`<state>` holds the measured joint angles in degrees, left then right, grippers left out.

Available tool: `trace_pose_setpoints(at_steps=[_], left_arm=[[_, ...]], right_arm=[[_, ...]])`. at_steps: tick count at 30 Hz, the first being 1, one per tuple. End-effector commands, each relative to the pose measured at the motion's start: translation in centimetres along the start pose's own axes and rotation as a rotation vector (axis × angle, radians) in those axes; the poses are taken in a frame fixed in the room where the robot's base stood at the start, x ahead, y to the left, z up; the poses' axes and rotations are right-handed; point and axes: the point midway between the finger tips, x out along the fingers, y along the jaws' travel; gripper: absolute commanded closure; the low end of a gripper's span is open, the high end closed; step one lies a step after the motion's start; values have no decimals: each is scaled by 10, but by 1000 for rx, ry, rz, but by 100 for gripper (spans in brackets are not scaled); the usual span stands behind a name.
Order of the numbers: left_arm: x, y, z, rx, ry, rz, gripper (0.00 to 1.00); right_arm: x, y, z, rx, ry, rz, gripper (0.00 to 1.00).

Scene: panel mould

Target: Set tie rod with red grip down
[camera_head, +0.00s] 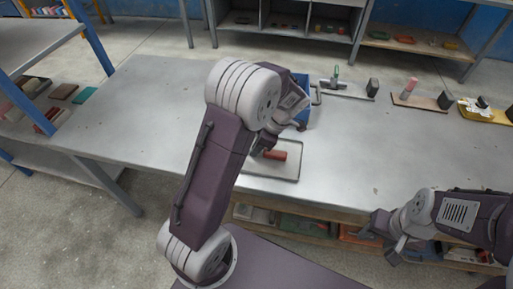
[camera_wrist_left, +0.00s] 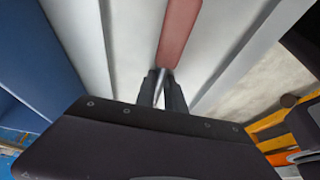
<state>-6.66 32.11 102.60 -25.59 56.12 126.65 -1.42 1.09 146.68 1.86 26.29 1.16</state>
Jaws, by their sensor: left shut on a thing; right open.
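The red grip of the tie rod (camera_head: 275,155) shows just beyond my left gripper (camera_head: 262,150), over a flat grey tray (camera_head: 285,174) on the metal table. My left arm hides much of that spot. In the left wrist view, the fingers of my left gripper (camera_wrist_left: 162,88) are shut on the tie rod, whose red grip (camera_wrist_left: 177,35) runs away from the fingertips. Whether the rod touches the tray I cannot tell. My right gripper (camera_head: 384,236) is open and empty, off the table's front edge at the lower right.
A blue box (camera_head: 301,84) stands behind my left gripper. A clamp-like tool (camera_head: 337,84), a board with a pink-topped post (camera_head: 410,90) and a yellow tray (camera_head: 487,112) line the table's back right. The table (camera_head: 150,120) is clear at left.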

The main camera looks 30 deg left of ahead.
Motion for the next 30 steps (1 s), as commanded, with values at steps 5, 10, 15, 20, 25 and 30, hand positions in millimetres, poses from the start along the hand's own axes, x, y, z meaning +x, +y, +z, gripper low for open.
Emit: trace_pose_setpoints(at_steps=[5,10,15,20,25,30], left_arm=[[3,0,1,0,0,0,83],[2,0,1,0,0,0,64],[1,0,1,0,0,0,64],[-15,1,0,1,-1,5,64],[-61,1,0,1,-2,6,64],[-100,1,0,2,-1,3,64]], right_arm=[[3,0,0,0,0,0,49],[2,0,0,0,0,0,49],[2,0,0,0,0,0,49],[-4,0,0,0,0,0,49],[-13,0,-1,0,0,0,49],[-20,0,-2,0,0,0,49]])
